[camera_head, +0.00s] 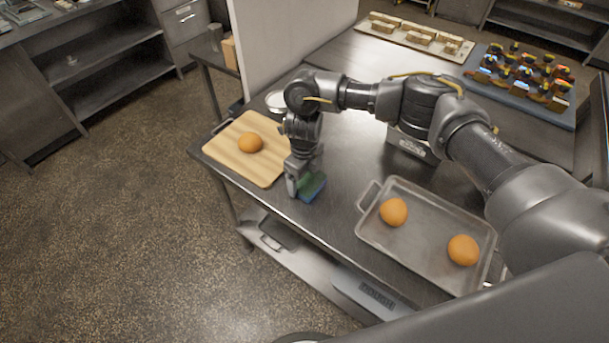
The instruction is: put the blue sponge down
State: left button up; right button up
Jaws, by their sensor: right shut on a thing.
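The blue sponge (314,190) has a green upper layer and sits low at the front part of the steel table (334,230), between the wooden board and the metal tray. My right gripper (304,191) points down and is shut on the sponge. The fingers hide part of it. The sponge is at or very near the table top; I cannot tell whether it touches. My left gripper is not in view.
A wooden board (238,166) with an orange-brown bun (250,142) lies to the left. A metal tray (430,243) with two buns stands to the right. A blue tray (500,95) with several small items is at the back right. Bare steel shows around the sponge.

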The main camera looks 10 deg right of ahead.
aim_at(304, 178)
jog(key=shift+f, duration=0.15)
jog(key=o, duration=0.8)
jog(key=shift+r, duration=0.45)
notch_tip(304, 178, up, 12)
jog(key=shift+f+b, duration=0.2)
jog(key=shift+b, duration=0.3)
